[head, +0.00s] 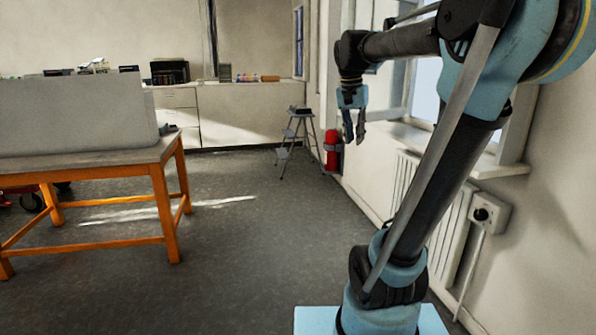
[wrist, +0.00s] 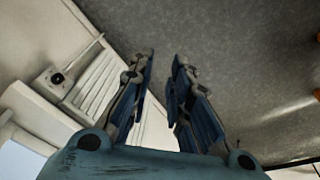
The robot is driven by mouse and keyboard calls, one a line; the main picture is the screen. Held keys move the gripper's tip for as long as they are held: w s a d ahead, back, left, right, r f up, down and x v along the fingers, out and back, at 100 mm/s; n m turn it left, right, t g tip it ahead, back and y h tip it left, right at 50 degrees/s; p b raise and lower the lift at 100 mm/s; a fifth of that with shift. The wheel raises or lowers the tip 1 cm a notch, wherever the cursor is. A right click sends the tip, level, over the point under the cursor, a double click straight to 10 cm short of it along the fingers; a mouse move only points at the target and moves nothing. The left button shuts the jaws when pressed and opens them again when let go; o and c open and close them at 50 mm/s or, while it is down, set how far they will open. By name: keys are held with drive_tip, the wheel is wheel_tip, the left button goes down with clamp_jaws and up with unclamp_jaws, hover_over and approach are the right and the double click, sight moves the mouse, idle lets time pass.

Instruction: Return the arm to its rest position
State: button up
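My arm is raised on the right side of the head view, bent at the elbow, with its forearm reaching left near the window. My gripper (head: 355,140) hangs from the forearm's end and points down, high above the floor. In the wrist view my gripper (wrist: 163,62) shows its two blue fingers apart, with bare grey floor visible between them. It holds nothing and touches nothing.
A wooden table (head: 158,172) with a grey panel (head: 75,115) stands at the left. A step stool (head: 298,135) and a red extinguisher (head: 331,150) stand farther back. A radiator (head: 425,205) and a wall socket (head: 490,213) are close at the right. The middle floor is clear.

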drive_tip(key=s+f+n, duration=0.3)
drive_tip(key=s+f, duration=0.7)
drive_tip(key=f, duration=0.3)
drive_tip(key=s+d+f+n+t+y, duration=0.1)
drive_tip(key=s+f+n, duration=0.2)
drive_tip(key=s+f, duration=0.7)
wheel_tip(320, 180, down, 4)
drive_tip(key=shift+s+r+n, duration=0.15)
drive_tip(key=shift+s+n, duration=0.2)
drive_tip(key=shift+n, duration=0.05)
